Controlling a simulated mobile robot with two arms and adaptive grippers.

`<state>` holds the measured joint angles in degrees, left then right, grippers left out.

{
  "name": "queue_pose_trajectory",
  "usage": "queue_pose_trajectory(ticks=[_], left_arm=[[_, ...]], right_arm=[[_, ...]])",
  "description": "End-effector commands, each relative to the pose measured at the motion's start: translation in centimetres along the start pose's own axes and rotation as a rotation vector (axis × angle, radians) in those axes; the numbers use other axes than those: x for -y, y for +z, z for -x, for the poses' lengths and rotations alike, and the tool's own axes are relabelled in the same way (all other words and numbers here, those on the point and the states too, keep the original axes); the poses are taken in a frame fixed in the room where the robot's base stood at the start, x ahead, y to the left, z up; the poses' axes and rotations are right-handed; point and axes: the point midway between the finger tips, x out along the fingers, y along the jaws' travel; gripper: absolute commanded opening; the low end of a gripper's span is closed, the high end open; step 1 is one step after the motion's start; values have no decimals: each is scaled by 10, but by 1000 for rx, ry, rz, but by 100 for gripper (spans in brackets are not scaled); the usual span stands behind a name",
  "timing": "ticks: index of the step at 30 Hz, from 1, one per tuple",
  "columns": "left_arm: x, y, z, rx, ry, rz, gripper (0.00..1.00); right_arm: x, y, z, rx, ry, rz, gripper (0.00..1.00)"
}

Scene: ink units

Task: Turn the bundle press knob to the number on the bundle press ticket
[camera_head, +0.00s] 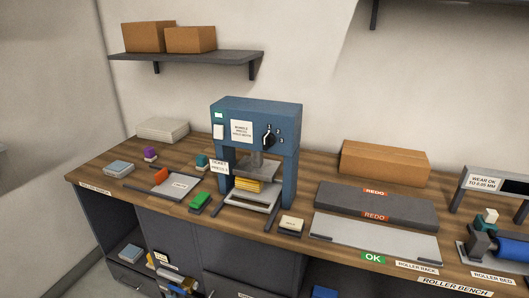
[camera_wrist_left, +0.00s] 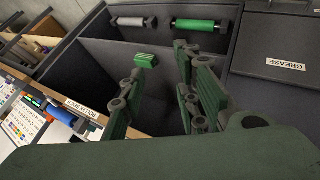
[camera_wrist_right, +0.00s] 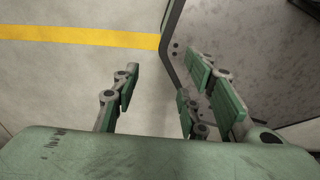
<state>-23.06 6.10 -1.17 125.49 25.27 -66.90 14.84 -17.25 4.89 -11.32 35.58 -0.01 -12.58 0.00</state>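The blue bundle press (camera_head: 256,115) stands on the bench in the head view. Its black knob (camera_head: 268,138) is on the front face at the right, with a few small numbers around it that I cannot read surely. A white ticket (camera_head: 219,167) hangs at the press's left side; its print is too small to read. A yellow bundle (camera_head: 248,186) lies under the press plate. Neither gripper shows in the head view. My left gripper (camera_wrist_left: 165,90) is open and empty above a dark bin in the left wrist view. My right gripper (camera_wrist_right: 160,85) is open and empty above the floor.
A green block (camera_head: 199,201) and a small labelled block (camera_head: 291,225) flank the press base. A grey slab marked REDO (camera_head: 376,205) and a pale tray marked OK (camera_head: 370,236) lie to the right. A cardboard box (camera_head: 385,163) stands behind them. A shelf (camera_head: 190,58) hangs above left.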

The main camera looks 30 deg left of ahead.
Motion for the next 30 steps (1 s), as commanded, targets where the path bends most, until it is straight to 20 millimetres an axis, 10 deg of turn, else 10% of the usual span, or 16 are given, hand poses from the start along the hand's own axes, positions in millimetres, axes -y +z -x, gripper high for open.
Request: queue_pose_trajectory(ticks=[10,18,24,30], left_arm=[[-74,-204,60,-338,707,781,30],[3,-366,161,-451,1437,1606,30],[65,-405,189,-424,1756,1947,30],[76,-422,192,-409,1820,2012,30]], right_arm=[[9,-2,-4,-2,-11,-2,40],[10,-2,-4,-2,-12,-1,40],[8,-2,-4,-2,-10,0,40],[5,-1,-1,-1,-5,2,40]])
